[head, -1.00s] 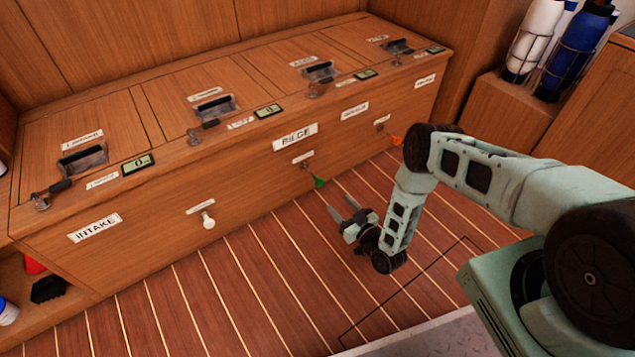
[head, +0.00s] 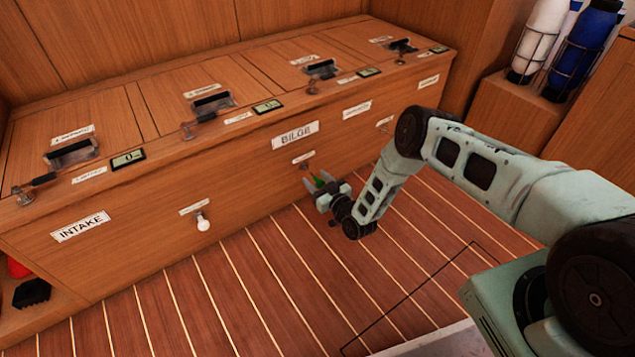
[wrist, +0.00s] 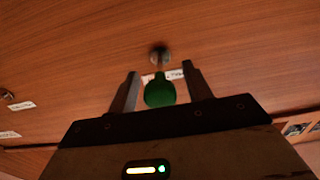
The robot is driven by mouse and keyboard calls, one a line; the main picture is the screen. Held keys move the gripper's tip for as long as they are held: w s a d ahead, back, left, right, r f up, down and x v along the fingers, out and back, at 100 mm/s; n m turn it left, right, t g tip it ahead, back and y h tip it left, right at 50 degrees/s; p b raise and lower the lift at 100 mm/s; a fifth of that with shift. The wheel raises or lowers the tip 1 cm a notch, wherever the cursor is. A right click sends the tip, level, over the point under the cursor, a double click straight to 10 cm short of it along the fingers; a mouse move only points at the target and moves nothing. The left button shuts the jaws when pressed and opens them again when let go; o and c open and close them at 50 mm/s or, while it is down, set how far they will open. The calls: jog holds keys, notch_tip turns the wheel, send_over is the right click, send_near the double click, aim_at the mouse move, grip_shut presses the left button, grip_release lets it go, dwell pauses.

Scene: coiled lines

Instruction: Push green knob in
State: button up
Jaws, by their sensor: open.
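The green knob (head: 319,182) sticks out from the front of the wooden bench, below the BILGE label. It also shows in the wrist view (wrist: 160,92), with its round metal mount behind it on the panel. My gripper (head: 316,184) is at the knob, with its jaws open. In the wrist view one finger is on each side of the knob, with visible gaps between. I cannot tell how deep the fingers reach past the knob.
A white knob (head: 203,222) sticks out to the left under the INTAKE section. Labels, latches and small displays line the bench top (head: 170,85). Bottles (head: 582,45) stand in racks at the back right. The striped floor (head: 270,290) in front is clear.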

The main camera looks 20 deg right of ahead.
grip_shut()
jog(key=shift+b+x, duration=0.7)
jog(key=shift+x, duration=0.8)
grip_release()
jog(key=shift+s, duration=0.15)
jog(key=p+v, duration=0.8)
jog(key=v, duration=0.9)
